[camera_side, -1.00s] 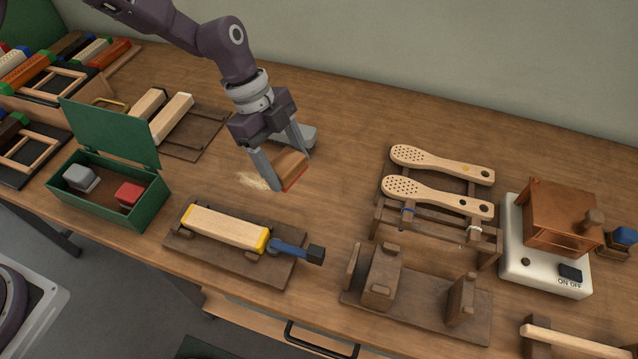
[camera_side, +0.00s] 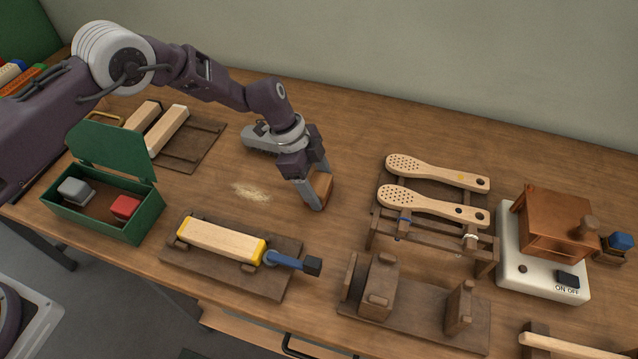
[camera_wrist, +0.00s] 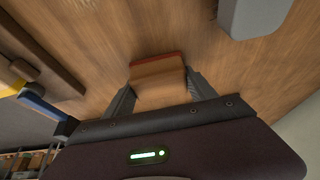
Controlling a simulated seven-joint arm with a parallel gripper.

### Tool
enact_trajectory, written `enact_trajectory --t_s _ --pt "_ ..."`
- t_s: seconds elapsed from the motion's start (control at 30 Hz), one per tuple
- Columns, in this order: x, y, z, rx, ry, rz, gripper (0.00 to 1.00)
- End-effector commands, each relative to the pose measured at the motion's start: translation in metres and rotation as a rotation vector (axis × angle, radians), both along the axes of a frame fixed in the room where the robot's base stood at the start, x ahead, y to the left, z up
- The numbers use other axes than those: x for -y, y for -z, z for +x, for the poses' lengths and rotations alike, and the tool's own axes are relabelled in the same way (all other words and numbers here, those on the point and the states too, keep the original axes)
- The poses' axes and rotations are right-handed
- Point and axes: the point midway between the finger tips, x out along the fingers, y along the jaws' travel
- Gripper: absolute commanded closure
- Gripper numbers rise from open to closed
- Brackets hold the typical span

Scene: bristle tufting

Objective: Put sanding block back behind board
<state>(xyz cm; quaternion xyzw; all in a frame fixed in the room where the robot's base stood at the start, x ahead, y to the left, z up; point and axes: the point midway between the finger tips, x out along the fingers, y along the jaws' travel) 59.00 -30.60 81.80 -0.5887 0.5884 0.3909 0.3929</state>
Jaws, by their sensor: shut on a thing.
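The sanding block (camera_side: 319,187) is a brown block with a reddish face, and it also shows in the wrist view (camera_wrist: 158,80). My gripper (camera_side: 318,192) is shut on it, one finger on each side. I cannot tell whether the block touches the table or is just above it. In the side view the board (camera_side: 208,272) is a dark wooden base. A pale wooden blank (camera_side: 222,240) with yellow ends and a blue-handled clamp lie on it. The block is behind and to the right of this board.
A patch of pale sawdust (camera_side: 250,191) lies left of my gripper. A rack (camera_side: 432,231) with two drilled brush bodies is to the right. An open green box (camera_side: 102,212) is at the left. The table behind the rack is clear.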

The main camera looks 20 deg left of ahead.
Motion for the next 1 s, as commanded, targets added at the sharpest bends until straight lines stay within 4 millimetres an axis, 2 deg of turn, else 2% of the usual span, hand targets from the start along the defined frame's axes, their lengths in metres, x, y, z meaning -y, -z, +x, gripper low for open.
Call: enact_trajectory --t_s 0.17,0.2,0.3,0.57,0.67,0.77,1.0 --pt "0.000 0.002 0.000 -0.001 -0.001 0.000 0.79" --pt "0.000 0.003 0.000 -0.001 -0.001 0.000 0.31" --pt "0.000 0.003 0.000 -0.001 -0.001 0.000 0.13" --pt "0.000 0.002 0.000 -0.001 -0.001 0.000 0.13" --pt "-0.002 -0.005 0.000 0.000 -0.001 0.000 0.13" --pt "-0.010 -0.024 0.001 0.002 -0.004 -0.001 0.13" --pt "-0.035 -0.084 0.001 0.001 -0.002 -0.001 0.13"
